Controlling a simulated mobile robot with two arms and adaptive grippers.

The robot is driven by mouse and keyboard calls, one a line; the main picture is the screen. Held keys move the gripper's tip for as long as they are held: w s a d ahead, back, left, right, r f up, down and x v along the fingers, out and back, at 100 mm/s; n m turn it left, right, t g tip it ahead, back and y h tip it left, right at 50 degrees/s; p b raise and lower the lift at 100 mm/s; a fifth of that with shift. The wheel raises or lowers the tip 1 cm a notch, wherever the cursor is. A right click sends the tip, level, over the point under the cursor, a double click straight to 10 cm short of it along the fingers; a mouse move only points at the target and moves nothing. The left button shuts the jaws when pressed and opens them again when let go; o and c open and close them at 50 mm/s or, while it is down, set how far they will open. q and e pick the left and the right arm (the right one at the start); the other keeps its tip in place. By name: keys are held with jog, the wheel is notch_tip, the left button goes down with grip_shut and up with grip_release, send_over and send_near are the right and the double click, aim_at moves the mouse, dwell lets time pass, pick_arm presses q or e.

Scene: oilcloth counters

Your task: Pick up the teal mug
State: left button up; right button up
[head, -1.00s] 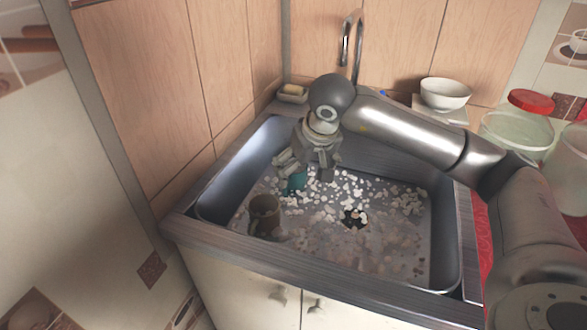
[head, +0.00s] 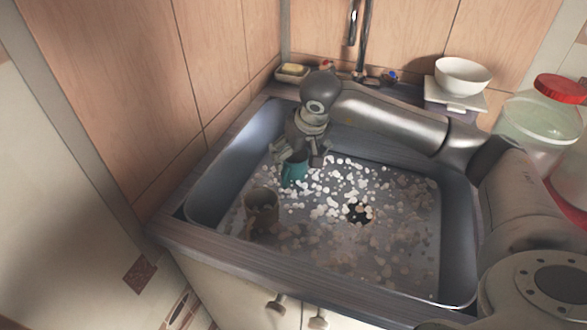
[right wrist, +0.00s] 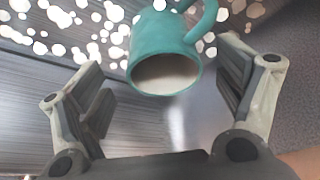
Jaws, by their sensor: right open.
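The teal mug (head: 293,172) is in the sink, near its back left part, partly hidden by my right gripper in the head view. In the right wrist view the teal mug (right wrist: 165,52) shows its open mouth toward the camera, with its handle at the upper right. My right gripper (head: 296,158) is down in the sink at the mug. Its two fingers (right wrist: 172,95) are apart, with the mug ahead of and between them; neither finger visibly touches it. My left gripper is not in view.
A brown-grey mug (head: 262,208) stands in the sink's left front part. White and brown bits cover the sink floor around the drain (head: 358,213). The sink walls (head: 225,165) and faucet (head: 361,40) are close. A white bowl (head: 463,76) and jar (head: 538,125) stand at right.

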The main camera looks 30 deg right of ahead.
aim_at(295, 160)
jog(key=x, duration=0.4)
jog(key=shift+s+a+f, duration=0.1)
jog(key=shift+a, duration=0.05)
jog(key=c, duration=1.2)
jog(key=shift+c, duration=0.8)
